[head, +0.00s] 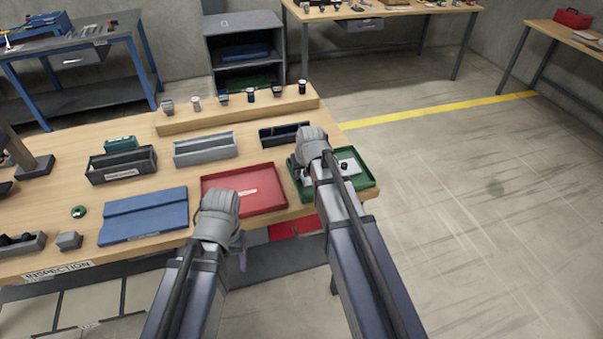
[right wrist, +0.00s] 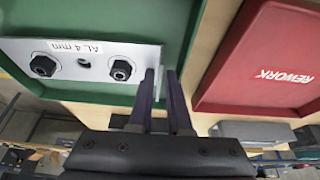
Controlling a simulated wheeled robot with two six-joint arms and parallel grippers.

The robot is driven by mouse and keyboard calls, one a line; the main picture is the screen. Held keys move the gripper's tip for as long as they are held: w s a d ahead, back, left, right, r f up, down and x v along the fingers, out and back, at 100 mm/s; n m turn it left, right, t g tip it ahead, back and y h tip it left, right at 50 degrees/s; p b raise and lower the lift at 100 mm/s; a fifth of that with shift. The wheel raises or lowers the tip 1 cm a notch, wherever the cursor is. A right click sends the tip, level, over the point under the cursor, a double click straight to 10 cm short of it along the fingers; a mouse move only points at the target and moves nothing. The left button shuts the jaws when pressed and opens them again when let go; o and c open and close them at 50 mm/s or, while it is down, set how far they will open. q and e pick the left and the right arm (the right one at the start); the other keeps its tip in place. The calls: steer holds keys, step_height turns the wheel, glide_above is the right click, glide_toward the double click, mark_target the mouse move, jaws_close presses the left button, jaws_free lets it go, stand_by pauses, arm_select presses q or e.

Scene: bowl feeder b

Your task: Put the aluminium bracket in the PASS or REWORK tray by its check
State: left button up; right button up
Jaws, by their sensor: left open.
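The aluminium bracket (right wrist: 105,66) is a pale plate with two black bolts, an empty hole between them and an "AL 4 mm" label. It lies in the green tray (right wrist: 192,20), at the table's right end in the head view (head: 372,184). My right gripper (right wrist: 162,72) is at the bracket's end; its fingers are close together, one overlapping the plate's edge, and whether they clamp it is unclear. The red tray (head: 276,200) reads REWORK in the right wrist view (right wrist: 240,95) and is empty. My left gripper (head: 240,243) is open, by the table's front edge, mostly hidden by its wrist.
A blue folded mat (head: 145,214) lies left of the red tray. Grey and dark bins (head: 205,149) stand behind. A wooden rack (head: 240,112) with several small parts lines the back. An INSPECTION label marks the front edge. Floor to the right is clear.

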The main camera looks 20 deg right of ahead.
steer(key=shift+r, duration=0.15)
steer(key=shift+r+p, duration=0.5)
steer(key=shift+p, duration=0.15)
steer(key=p+v, duration=1.1)
steer(key=v, duration=0.1)
steer(key=s+a+n+g, duration=0.1)
steer(key=s+a+g, duration=0.1)
steer(key=s+a, duration=0.4)
steer(key=s+a+f+n+g+h, duration=0.1)
steer(key=s+a+n+g, duration=0.1)
steer(key=s+a, duration=0.5)
steer(key=s+g, duration=0.1)
steer(key=s, duration=0.5)
steer(key=shift+s+a+f, duration=0.15)
steer(key=shift+s+f, duration=0.1)
steer(key=shift+f, duration=0.05)
step_height(320, 180, down, 4)
steer(key=b, duration=0.3)
steer(key=shift+r+b, duration=0.2)
steer(key=shift+b, duration=0.1)
